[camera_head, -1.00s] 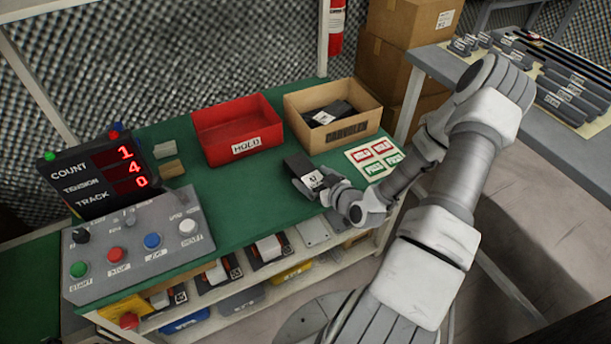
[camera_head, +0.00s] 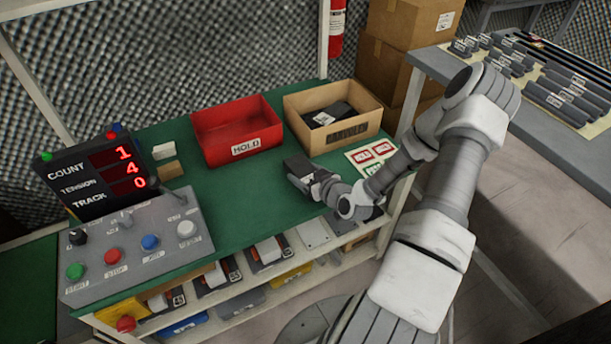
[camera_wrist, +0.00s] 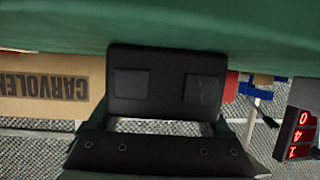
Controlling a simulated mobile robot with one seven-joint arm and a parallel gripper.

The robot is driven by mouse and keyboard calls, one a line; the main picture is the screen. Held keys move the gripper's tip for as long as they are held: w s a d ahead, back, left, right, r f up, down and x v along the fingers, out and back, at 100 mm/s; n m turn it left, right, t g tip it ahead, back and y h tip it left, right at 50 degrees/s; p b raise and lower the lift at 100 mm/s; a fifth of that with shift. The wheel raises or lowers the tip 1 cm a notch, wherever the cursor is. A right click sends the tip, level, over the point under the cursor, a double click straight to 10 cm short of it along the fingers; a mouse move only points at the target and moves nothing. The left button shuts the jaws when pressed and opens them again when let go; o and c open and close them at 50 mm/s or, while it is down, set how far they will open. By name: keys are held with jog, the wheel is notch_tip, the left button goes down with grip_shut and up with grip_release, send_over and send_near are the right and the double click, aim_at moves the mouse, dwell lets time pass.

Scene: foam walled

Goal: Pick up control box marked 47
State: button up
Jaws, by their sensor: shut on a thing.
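The control box (camera_head: 297,166) is a small dark block held over the front part of the green bench, left of my arm in the head view. My gripper (camera_head: 312,182) is shut on it and hides part of it. A bit of white label shows beside the fingers, too small to read now. In the wrist view the dark box (camera_wrist: 167,106) fills the middle, with two square patches on its face. Whether it touches the bench cannot be told.
A red HOLD bin (camera_head: 236,130) and a cardboard CARVOLEN box (camera_head: 346,135) with dark items inside stand behind on the green bench (camera_head: 235,190). A control panel (camera_head: 135,255) and count display (camera_head: 103,177) are at left. Labelled cards (camera_head: 371,155) lie right.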

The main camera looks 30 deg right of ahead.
jog(key=shift+c, duration=1.3)
